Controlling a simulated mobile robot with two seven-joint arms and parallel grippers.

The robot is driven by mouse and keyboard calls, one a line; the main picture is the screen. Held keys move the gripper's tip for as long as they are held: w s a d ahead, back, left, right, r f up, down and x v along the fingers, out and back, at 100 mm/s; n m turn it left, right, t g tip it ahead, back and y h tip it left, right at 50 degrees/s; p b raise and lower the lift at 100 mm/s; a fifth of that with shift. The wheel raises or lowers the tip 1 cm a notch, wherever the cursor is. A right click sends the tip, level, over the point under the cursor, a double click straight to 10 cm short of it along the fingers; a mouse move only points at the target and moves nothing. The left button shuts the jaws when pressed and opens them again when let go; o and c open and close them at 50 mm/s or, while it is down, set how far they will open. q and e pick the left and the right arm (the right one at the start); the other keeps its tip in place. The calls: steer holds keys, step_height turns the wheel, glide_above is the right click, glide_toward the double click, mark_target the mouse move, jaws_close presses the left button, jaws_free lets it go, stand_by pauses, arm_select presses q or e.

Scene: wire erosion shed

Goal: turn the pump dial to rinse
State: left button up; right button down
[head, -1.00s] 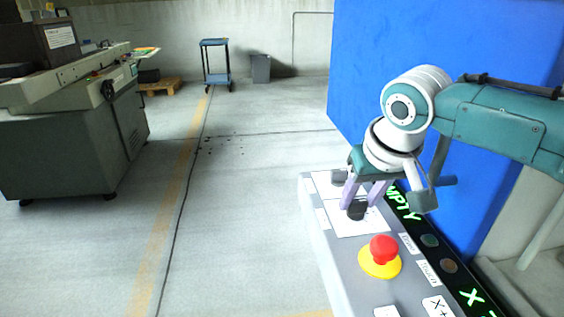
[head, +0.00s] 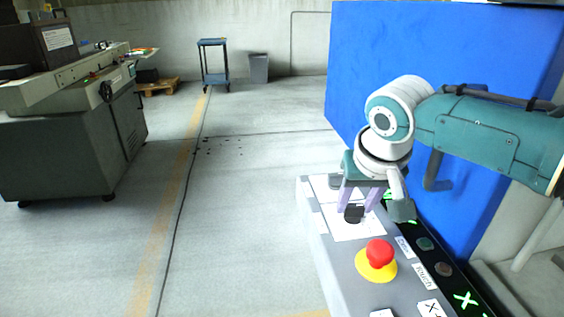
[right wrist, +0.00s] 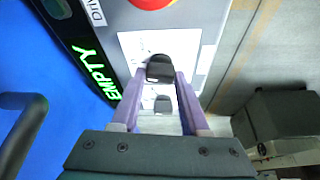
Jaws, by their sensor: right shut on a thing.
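My right gripper (head: 355,210) points down at the grey control panel (head: 345,282), its two purple fingers on either side of a black dial (head: 354,215). It is shut on this dial, which also shows between the fingertips in the right wrist view (right wrist: 160,68). My left gripper is not in view.
A red emergency button (head: 379,252) on a yellow base stands near the gripped dial. A black strip with green EMPTY lettering (right wrist: 97,72) runs along the panel. A blue wall panel (head: 420,60) rises behind my right arm. The floor left of the panel is open.

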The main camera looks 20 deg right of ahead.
steer(key=shift+a+r+m+p, duration=0.15)
steer(key=shift+m+p, duration=0.25)
steer(key=shift+m, duration=0.4)
steer(key=m+g+h, duration=0.1)
steer(key=m, duration=0.1)
steer(key=shift+f+m, duration=0.2)
steer(key=shift+m, duration=0.2)
steer(key=m+g+h+b, duration=0.1)
steer(key=m, duration=0.2)
steer(key=shift+w+f+b, duration=0.1)
steer(key=shift+w+b, duration=0.05)
steer(key=shift+b, duration=0.15)
steer(key=shift+m+g+b, duration=0.3)
steer(key=shift+m+b, duration=0.3)
steer(key=shift+m, duration=0.4)
steer(key=shift+c, duration=2)
jaws_free()
